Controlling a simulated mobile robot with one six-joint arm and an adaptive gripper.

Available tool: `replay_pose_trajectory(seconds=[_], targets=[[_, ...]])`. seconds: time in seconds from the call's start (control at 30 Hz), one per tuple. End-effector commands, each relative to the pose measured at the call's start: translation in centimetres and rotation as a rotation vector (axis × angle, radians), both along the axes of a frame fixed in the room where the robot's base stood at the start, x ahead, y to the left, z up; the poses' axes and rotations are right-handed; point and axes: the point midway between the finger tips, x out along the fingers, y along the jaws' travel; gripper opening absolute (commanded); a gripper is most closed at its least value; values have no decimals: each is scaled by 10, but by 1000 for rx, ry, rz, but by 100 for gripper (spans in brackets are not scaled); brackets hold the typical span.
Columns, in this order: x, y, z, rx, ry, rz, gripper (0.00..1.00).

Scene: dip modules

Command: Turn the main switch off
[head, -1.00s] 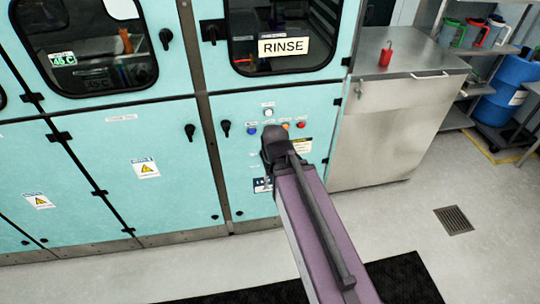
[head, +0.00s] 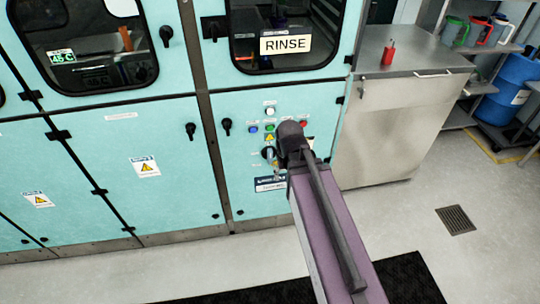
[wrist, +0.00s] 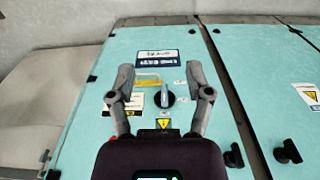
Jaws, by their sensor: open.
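The main switch is a dark round rotary knob with a pale grey-blue handle (wrist: 165,97) in the wrist view, where the panel appears upside down. Its handle lies roughly along the picture's vertical. In the head view the switch (head: 268,153) shows at the left edge of my arm's end, partly covered. My gripper (wrist: 160,76) is open and empty, with one finger on either side of the switch in the wrist view. I cannot tell how far the fingertips are from the panel. In the head view my arm's end hides most of the gripper.
Small coloured buttons, including a white one (head: 270,111) and a red one (head: 303,124), sit above the switch. A black door handle (head: 227,127) is to its left. A steel cabinet (head: 385,125) stands right of the panel. A black mat (head: 405,278) lies on the floor.

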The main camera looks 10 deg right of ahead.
Motion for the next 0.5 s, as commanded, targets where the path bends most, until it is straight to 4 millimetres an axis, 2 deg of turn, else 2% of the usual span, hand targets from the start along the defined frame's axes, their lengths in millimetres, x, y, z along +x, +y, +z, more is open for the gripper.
replay_pose_trajectory(seconds=[0.03,0.17,0.4,0.5], targets=[[18,0,-8,0,-20,-2,66],[64,1,-22,0,-88,-6,66],[160,1,-45,0,-242,-5,66],[190,1,-50,0,-294,-4,66]])
